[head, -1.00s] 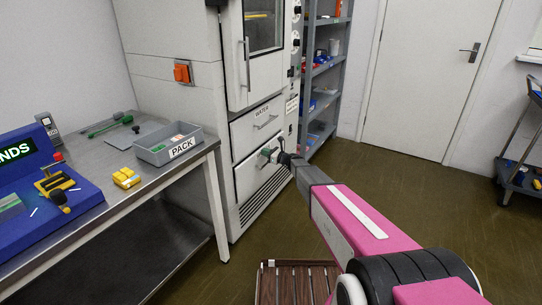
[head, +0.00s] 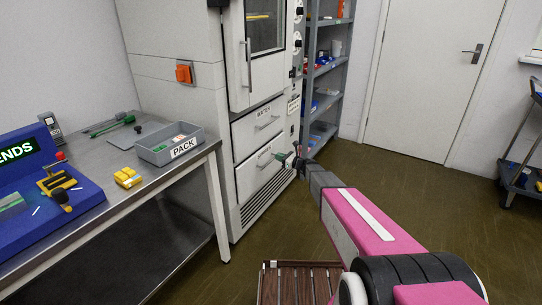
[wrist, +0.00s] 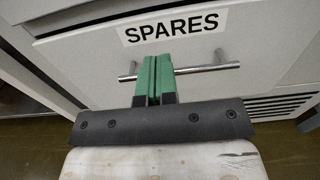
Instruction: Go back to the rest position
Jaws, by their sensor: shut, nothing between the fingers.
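My gripper (head: 284,157) is at the end of my pink arm in the head view, in front of the lower drawer of the white cabinet. In the wrist view my gripper (wrist: 154,75) shows two green fingers pressed together with nothing between them. Behind the fingertips are the bar handle (wrist: 200,69) and the drawer front labelled SPARES (wrist: 255,40). The fingers overlap the handle in the picture, but they are not closed around it. The drawer looks shut.
A grey shelf (head: 328,75) stands beyond the cabinet (head: 165,35). A cart (head: 515,180) is at the far right. Open floor (head: 440,200) lies between.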

